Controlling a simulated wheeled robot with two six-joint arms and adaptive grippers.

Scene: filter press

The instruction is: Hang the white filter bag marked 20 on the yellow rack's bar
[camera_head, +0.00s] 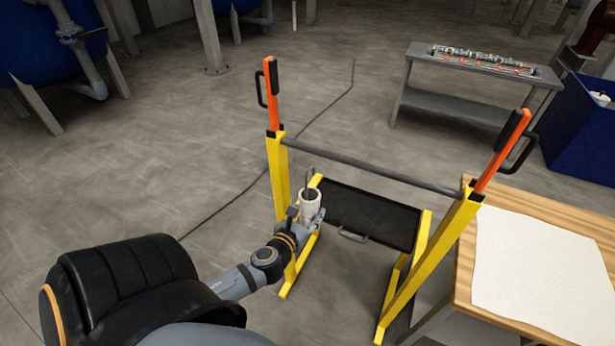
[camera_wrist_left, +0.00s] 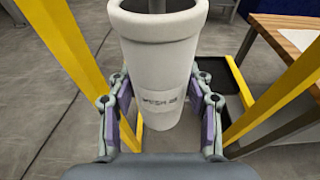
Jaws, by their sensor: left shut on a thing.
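The white filter bag (camera_head: 310,204) is a pale, tapered cylinder, open at the top, with a thin grey hanger piece rising from its mouth. In the left wrist view the bag (camera_wrist_left: 157,55) carries small dark print, partly legible, seemingly ending in 20. My left gripper (camera_head: 303,217) is shut around the bag's lower part and holds it roughly upright. The yellow rack (camera_head: 279,180) has a grey bar (camera_head: 370,165) between its two posts. The bag is beside the left post, lower in the picture than the bar's left end. Whether the hanger touches the bar cannot be told. My right gripper is out of view.
A black tray (camera_head: 368,214) with a handle sits low between the rack's posts. Orange uprights with black handles top both posts. A wooden table (camera_head: 466,276) with a white sheet (camera_head: 545,265) stands close right. A grey bench (camera_head: 462,104) and blue bin (camera_head: 585,135) stand behind.

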